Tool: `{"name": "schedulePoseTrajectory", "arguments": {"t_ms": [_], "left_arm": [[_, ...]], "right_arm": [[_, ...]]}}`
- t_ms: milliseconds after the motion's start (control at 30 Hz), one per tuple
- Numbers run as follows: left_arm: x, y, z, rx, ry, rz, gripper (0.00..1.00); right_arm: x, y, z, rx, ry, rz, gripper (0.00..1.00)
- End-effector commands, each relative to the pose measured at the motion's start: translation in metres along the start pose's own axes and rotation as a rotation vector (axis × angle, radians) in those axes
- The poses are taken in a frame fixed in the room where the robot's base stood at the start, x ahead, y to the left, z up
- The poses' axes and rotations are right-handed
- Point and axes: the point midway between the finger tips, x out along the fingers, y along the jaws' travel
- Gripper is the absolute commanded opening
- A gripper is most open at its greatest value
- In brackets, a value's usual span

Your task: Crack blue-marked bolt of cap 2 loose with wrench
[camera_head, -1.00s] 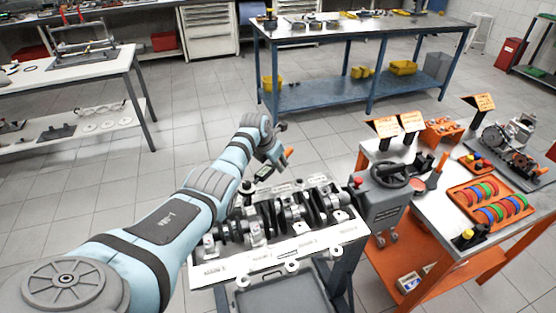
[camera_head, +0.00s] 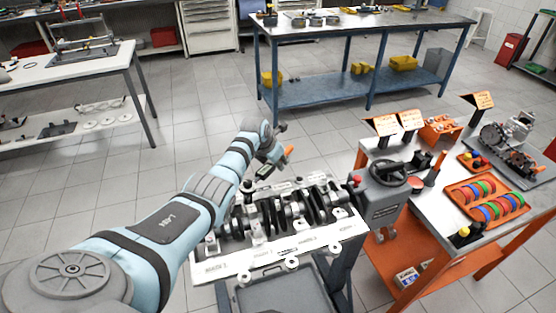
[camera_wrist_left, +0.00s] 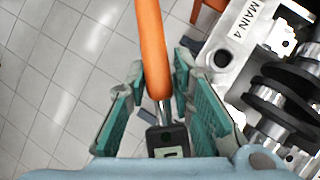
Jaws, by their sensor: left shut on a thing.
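My left gripper (camera_head: 270,168) is at the back left edge of the engine block (camera_head: 235,262), above or just beyond it. In the left wrist view the gripper (camera_wrist_left: 160,105) is shut on the wrench, whose orange handle (camera_wrist_left: 150,45) runs up out of the picture. The handle's orange end (camera_head: 289,151) also shows in the head view. The block lies with its crankshaft (camera_head: 298,212) and bearing caps upward. A "MAIN 4" label (camera_wrist_left: 250,18) shows on the block in the wrist view. I cannot make out the blue-marked bolt. My right gripper is not in view.
A grey unit with a handwheel (camera_head: 390,173) stands at the block's right end. An orange-framed table (camera_head: 440,235) at the right holds a tray of coloured rings (camera_head: 487,203). A blue bench (camera_head: 340,95) stands behind. Floor left of the block is open.

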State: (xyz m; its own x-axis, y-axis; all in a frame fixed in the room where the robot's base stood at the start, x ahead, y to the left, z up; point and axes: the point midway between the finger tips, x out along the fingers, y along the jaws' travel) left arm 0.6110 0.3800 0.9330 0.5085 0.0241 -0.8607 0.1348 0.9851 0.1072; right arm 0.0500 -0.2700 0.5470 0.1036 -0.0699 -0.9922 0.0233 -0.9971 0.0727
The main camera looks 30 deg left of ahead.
Motion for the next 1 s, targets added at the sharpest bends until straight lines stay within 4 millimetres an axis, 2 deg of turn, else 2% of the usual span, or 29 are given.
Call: {"name": "schedulePoseTrajectory", "arguments": {"t_ms": [500,1000], "left_arm": [[-0.002,-0.011,0.004,0.074,-0.015,-0.032,0.00],[-0.002,-0.011,0.006,0.076,-0.018,-0.033,0.00]], "right_arm": [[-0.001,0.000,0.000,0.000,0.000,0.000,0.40],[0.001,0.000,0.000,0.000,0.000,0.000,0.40]]}}
